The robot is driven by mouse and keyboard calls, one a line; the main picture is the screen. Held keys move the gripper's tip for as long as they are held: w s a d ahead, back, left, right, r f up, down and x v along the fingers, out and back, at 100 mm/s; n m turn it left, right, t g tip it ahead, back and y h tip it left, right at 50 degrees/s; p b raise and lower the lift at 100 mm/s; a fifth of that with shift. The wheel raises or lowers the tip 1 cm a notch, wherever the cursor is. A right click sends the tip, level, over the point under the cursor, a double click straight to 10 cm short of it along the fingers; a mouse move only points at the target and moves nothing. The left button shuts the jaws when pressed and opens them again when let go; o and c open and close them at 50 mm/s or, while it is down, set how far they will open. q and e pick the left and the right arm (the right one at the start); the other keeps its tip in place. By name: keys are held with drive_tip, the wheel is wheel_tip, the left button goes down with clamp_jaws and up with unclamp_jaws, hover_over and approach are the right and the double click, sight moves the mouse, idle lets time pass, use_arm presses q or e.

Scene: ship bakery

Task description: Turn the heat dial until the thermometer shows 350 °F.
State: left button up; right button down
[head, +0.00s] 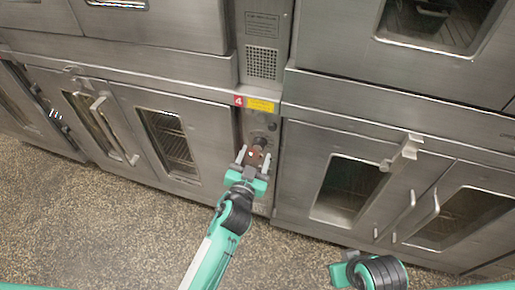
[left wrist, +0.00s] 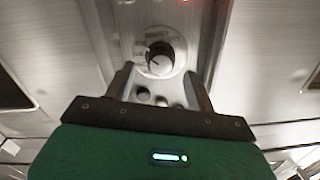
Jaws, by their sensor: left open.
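The heat dial (left wrist: 160,60) is a round knob with a light rim and a dark face, with printed markings around it, on the metal control panel. My left gripper (head: 253,157) is open at the narrow panel between the ovens. In the left wrist view its fingers (left wrist: 158,76) stand apart, one toward each side of the dial. I cannot tell whether they touch it. Smaller dark round controls (left wrist: 152,97) show between the fingers. I cannot make out a thermometer or any reading. My right gripper (head: 340,273) is at the bottom edge, partly hidden, its jaws unclear.
Steel ovens with windowed doors stand on both sides of the panel. Door handles stick out at the left (head: 117,128) and right (head: 408,150). A red and yellow label (head: 260,104) is above the controls. The speckled floor (head: 120,225) in front is clear.

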sight(258, 148)
use_arm(q)
drive_tip(key=shift+x, duration=1.65)
drive_tip(key=shift+c, duration=0.3)
drive_tip(key=c, duration=0.9)
